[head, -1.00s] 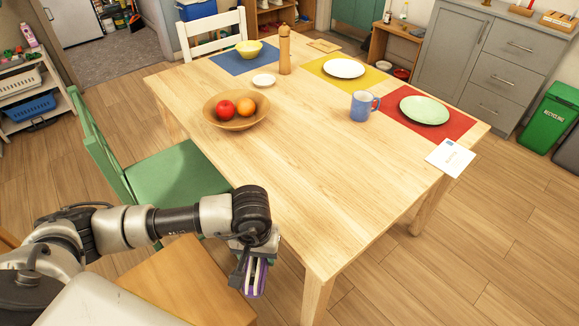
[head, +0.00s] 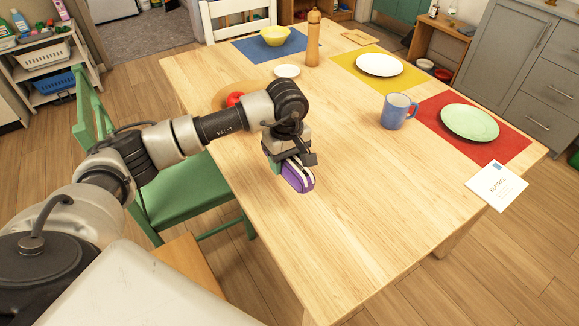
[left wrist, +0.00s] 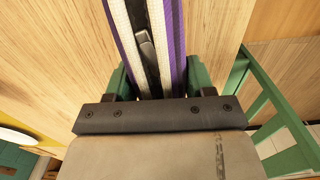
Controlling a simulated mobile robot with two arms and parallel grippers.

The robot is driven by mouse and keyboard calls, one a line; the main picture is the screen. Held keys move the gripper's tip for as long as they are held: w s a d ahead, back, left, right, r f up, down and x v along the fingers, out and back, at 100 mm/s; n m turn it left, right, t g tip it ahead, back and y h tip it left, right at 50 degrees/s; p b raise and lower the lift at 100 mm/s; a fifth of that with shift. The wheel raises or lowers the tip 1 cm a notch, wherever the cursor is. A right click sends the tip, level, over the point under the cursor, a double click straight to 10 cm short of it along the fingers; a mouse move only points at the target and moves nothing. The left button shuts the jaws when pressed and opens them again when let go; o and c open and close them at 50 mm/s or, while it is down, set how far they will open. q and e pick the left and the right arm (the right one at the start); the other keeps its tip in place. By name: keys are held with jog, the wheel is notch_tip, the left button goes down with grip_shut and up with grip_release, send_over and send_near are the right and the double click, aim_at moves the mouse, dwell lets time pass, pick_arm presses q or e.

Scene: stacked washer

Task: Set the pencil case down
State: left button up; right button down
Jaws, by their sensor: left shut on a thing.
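The pencil case (head: 299,177) is purple with white stripes. My left gripper (head: 288,163) is shut on it, over the near left part of the wooden table (head: 350,190). In the left wrist view the case (left wrist: 177,40) runs between the two green fingers, with its zip toward the camera. The case is close above or on the tabletop; I cannot tell whether it touches. My right gripper is not in view.
A wooden bowl (head: 226,98) with a red fruit is partly hidden behind my left arm. A blue mug (head: 395,111), a white saucer (head: 287,71) and a pepper mill (head: 313,40) stand farther back. The near middle of the table is clear.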

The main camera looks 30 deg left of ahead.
pick_arm(q)
jog(key=shift+w+a+f, duration=0.2)
jog(key=shift+w+f, duration=0.2)
jog(key=shift+w, duration=0.25)
jog(key=shift+w+a+f, duration=0.15)
jog(key=shift+w+f, duration=0.25)
jog(key=shift+w, duration=0.2)
jog(key=shift+f, duration=1.95)
jog(key=shift+f, duration=0.15)
jog(key=o, duration=1)
notch_tip(320, 180, up, 12)
jog(key=shift+r, duration=0.15)
